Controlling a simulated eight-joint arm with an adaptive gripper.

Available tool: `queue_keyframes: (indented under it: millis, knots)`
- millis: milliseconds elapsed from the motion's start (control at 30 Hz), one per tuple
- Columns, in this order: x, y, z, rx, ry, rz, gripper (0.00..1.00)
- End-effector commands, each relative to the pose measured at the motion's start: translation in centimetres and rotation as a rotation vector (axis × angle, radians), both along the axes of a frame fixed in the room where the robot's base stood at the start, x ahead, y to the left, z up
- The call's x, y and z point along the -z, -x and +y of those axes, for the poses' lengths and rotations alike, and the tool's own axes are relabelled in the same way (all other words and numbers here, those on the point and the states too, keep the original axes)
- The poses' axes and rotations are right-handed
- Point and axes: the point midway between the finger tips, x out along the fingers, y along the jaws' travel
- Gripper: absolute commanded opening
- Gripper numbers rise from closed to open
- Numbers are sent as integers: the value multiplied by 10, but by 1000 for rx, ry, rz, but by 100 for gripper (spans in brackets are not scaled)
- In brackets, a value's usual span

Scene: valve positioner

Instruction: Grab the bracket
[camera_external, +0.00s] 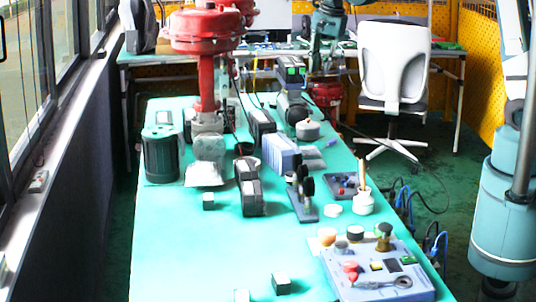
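I cannot pick out the bracket with certainty. A grey, silvery piece (206,162) stands on the green tabletop (165,245), beside a dark green cylinder (161,155), but its shape is too unclear to name. A small metal piece with a ring end (380,284) lies on the grey-blue board (400,265) at the front right. Teal and white arm parts show along the right edge, off the table. No gripper fingers can be made out there, and nothing is seen held.
A tall red valve (207,70) stands at the back left of the table. Dark boxes (250,188), a black-handled tool stand (302,190) and a white bottle (363,203) crowd the middle. Small blocks (281,283) lie in front. The front left tabletop is clear.

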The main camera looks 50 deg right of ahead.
Motion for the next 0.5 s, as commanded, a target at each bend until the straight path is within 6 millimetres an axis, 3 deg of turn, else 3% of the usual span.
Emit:
queue_keyframes:
  millis: [500]
  knots:
    - [72, -76, -7, 314, -55, 88, 19]
